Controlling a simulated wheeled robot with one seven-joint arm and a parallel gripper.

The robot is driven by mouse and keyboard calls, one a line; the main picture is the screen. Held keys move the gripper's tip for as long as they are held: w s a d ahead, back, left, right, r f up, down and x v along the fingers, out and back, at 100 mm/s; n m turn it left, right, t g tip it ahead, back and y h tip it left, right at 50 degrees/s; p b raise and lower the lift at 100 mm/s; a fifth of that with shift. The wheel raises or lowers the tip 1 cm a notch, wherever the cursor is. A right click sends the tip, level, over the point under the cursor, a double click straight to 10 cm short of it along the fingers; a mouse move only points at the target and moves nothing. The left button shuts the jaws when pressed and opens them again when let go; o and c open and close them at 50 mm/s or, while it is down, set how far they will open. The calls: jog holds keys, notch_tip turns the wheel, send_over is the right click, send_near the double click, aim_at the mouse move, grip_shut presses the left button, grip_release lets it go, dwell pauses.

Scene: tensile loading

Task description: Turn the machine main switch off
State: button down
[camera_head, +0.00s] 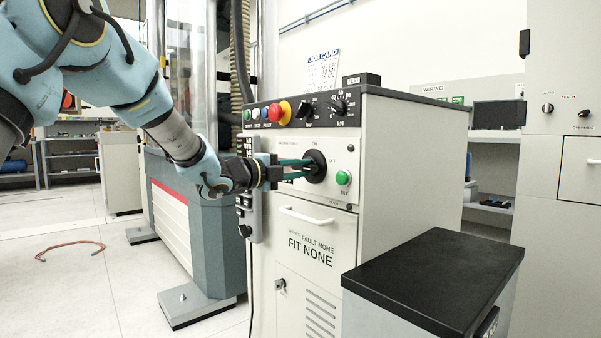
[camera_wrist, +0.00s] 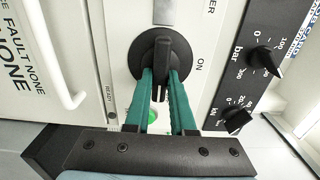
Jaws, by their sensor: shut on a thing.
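The main switch (camera_head: 315,166) is a round black rotary knob on the white front panel of the machine cabinet (camera_head: 400,150). In the wrist view the switch (camera_wrist: 158,52) shows its raised black bar handle, lined up with the camera's up-down direction, with the word ON printed to its right. My gripper (camera_head: 300,168) reaches the switch from the left with its teal fingers. In the wrist view my gripper (camera_wrist: 160,75) has one finger on each side of the bar, shut on it. The lower end of the bar lies between the fingers.
A green button (camera_head: 343,177) sits below right of the switch. A red emergency stop knob (camera_head: 279,111) and black dials (camera_head: 338,106) are above. A white drawer handle (camera_head: 306,215) sticks out below. A black-topped low cabinet (camera_head: 440,270) stands at the front right.

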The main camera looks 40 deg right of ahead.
jog(key=shift+f, duration=0.1)
jog(key=c, duration=0.8)
grip_release()
jog(key=shift+o, duration=0.2)
jog(key=a+p, duration=0.1)
jog(key=a, duration=0.9)
jog(key=shift+w+a, duration=0.35)
jog(key=shift+a, duration=0.05)
